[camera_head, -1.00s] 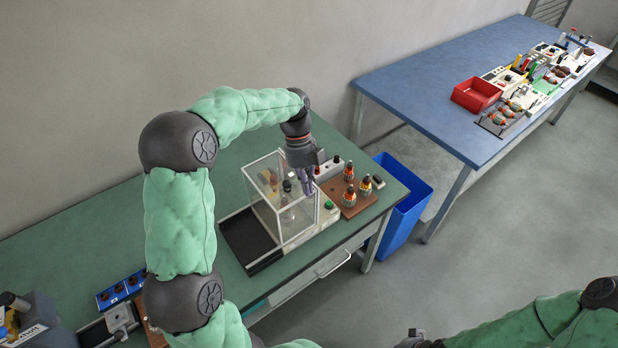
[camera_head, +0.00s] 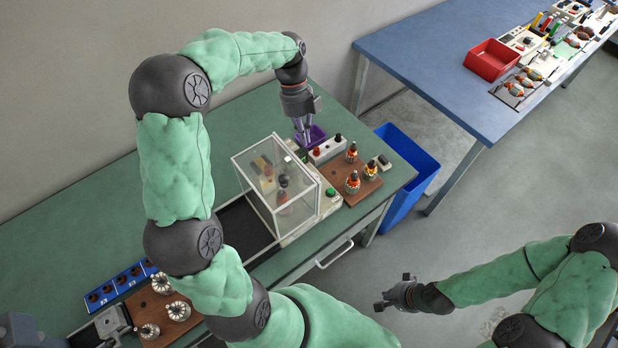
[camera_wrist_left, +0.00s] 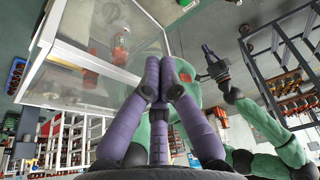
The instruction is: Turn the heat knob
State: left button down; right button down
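A glass-walled case (camera_head: 300,208) stands on the green bench, with a red-and-black part inside; it also shows in the wrist view (camera_wrist_left: 85,75). A white control box (camera_head: 327,151) with small dark and red controls sits behind it. A green button (camera_head: 331,192) is at the case's right side. I cannot tell which control is the heat knob. My left gripper (camera_head: 305,138) points down behind the case, beside the white box, apart from the case. Its purple fingers (camera_wrist_left: 166,68) are drawn together with nothing visible between them. My right gripper (camera_head: 384,303) hangs over the floor, its fingers unclear.
A wooden board (camera_head: 352,195) with several wound armatures stands right of the case. A blue bin (camera_head: 412,170) is beside the bench. A blue table (camera_head: 430,60) with a red tray (camera_head: 491,60) stands at the back right.

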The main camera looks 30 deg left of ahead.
pick_arm(q)
jog(key=b+x, duration=0.4)
jog(key=x, duration=0.2)
jog(key=w+a+b+x, duration=0.1)
jog(key=b+x, duration=0.2)
jog(key=x, duration=0.3)
jog(key=a+f+b+x, duration=0.1)
jog(key=b+x, duration=0.3)
jog(key=x, duration=0.2)
jog(key=shift+w+a+f+b, duration=0.1)
jog(key=shift+w+b, duration=0.05)
jog(key=shift+b, duration=0.15)
jog(key=shift+a, duration=0.1)
jog(key=shift+m, duration=0.3)
